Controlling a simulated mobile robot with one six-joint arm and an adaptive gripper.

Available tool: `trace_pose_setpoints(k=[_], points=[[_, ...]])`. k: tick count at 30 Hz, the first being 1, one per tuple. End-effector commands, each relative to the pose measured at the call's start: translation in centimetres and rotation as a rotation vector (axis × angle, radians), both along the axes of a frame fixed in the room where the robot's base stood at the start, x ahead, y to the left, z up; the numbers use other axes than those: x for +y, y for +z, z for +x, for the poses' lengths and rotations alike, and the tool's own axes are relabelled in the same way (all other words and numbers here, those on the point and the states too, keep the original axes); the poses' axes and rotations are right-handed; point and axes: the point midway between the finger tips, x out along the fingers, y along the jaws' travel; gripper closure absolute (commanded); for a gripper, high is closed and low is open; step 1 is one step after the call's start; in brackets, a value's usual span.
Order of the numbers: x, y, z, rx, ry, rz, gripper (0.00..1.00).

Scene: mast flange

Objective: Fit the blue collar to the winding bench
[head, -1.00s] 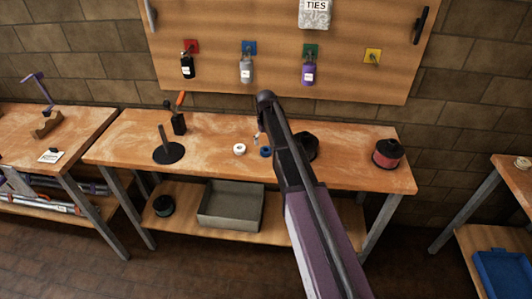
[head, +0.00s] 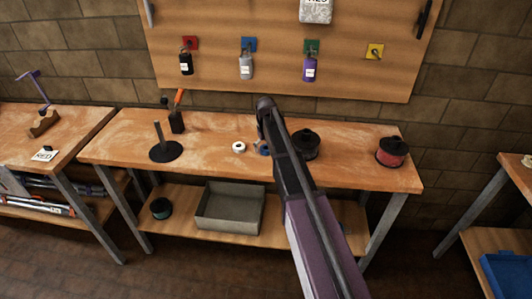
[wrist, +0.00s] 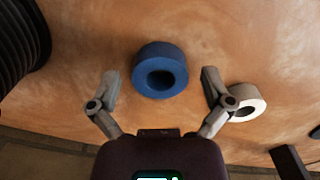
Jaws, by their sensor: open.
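The blue collar (wrist: 160,56) is a thick ring lying flat on the wooden top of the bench (head: 210,162). In the wrist view it sits ahead of and between the spread fingers of my gripper (wrist: 160,82), which is open and empty. In the head view my gripper (head: 262,136) is over the bench beside the collar (head: 263,151) and hides part of it. Whether the fingers are level with the collar I cannot tell. An upright grey rod on a black disc (head: 166,152) stands at the bench's left.
A white ring (wrist: 246,103) lies close beyond my right finger in the wrist view. A black spool (head: 306,145) stands right of my arm, and a red spool (head: 392,152) at the right end. A black block with an orange lever (head: 177,118) stands behind the disc.

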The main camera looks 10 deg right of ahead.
Motion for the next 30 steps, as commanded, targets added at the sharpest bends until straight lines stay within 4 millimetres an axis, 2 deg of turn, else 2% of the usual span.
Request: trace_pose_setpoints(k=[15, 21, 24, 30], points=[[0.02, 0.04, 0.00, 0.000, 0.000, 0.000, 0.00], [0.03, 0.03, -0.01, 0.000, 0.000, 0.000, 0.59], [0.04, 0.03, -0.01, 0.000, 0.000, 0.000, 0.85], [0.05, 0.03, -0.01, 0.000, 0.001, 0.000, 0.85]])
